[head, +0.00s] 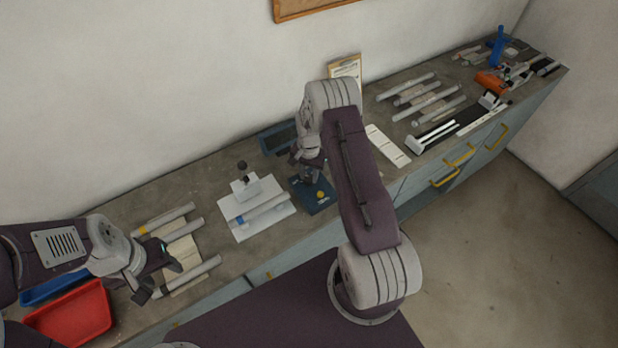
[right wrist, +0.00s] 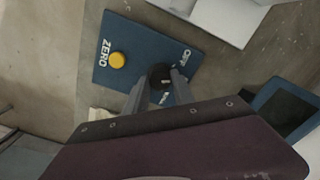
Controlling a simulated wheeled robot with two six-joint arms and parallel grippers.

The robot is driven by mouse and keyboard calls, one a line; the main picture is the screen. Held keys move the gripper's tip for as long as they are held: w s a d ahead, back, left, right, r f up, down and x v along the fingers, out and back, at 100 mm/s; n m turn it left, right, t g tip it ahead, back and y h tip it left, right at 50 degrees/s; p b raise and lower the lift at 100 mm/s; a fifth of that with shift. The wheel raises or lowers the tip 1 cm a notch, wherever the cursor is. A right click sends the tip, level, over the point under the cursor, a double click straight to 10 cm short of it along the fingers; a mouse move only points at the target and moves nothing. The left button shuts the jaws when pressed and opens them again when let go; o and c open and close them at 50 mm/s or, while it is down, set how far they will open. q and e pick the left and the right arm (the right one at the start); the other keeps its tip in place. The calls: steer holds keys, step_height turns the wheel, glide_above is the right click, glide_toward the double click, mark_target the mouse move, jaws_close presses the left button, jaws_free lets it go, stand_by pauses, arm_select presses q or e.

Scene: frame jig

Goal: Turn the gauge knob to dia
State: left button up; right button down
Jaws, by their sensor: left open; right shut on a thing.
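The gauge is a dark blue panel (head: 318,204) on the bench, near the middle of the head view. In the right wrist view, the panel (right wrist: 128,36) shows a yellow button (right wrist: 117,60) beside the word ZERO. A dark round knob (right wrist: 160,74) sits between the fingers of my right gripper (right wrist: 160,85), which is shut on it. Lettering near the knob is partly hidden by the fingers, so its setting cannot be read. My left gripper (head: 162,272) is open and empty, above the bench at the left near a pale tube.
A white plate (head: 250,225) with a clamp and tube lies left of the panel. A dark-screened box (head: 277,138) stands behind it. A red bin (head: 75,315) is at the left. Several tubes (head: 425,100) and an orange tool (head: 490,83) lie to the right.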

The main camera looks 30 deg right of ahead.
mark_target(309, 177)
steer(key=m+b, duration=0.2)
steer(key=m, duration=0.3)
steer(key=shift+m, duration=0.3)
stand_by(0.5)
steer(key=c, duration=1.1)
jaws_free()
steer(key=shift+o, duration=0.2)
steer(key=shift+r, duration=0.1)
step_height(309, 177, up, 9)
steer(key=b, duration=0.3)
